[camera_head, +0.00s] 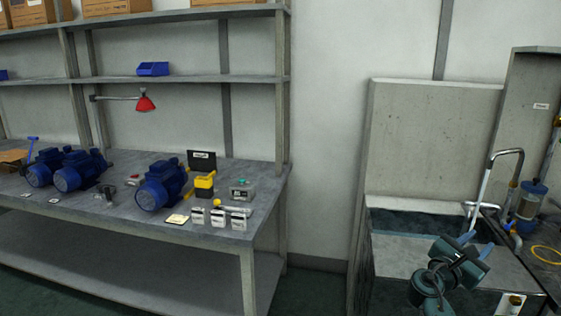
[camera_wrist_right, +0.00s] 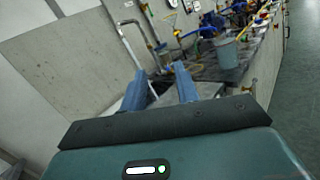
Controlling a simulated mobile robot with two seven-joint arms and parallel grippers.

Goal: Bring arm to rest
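My right arm shows at the lower right of the head view, its right gripper (camera_head: 477,243) in front of the sink unit. In the wrist view the two blue fingers of the right gripper (camera_wrist_right: 160,72) stand apart with nothing between them. The gripper is open and empty, and I see no contact with anything. My left arm and left gripper are not in the head view.
A grey workbench (camera_head: 220,240) on the left holds several blue pumps, one of them (camera_head: 160,186) near its middle. A sink unit (camera_head: 400,222) with a curved metal pipe (camera_head: 487,170) stands right. A blue container (camera_head: 530,200) is beyond. Floor between is clear.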

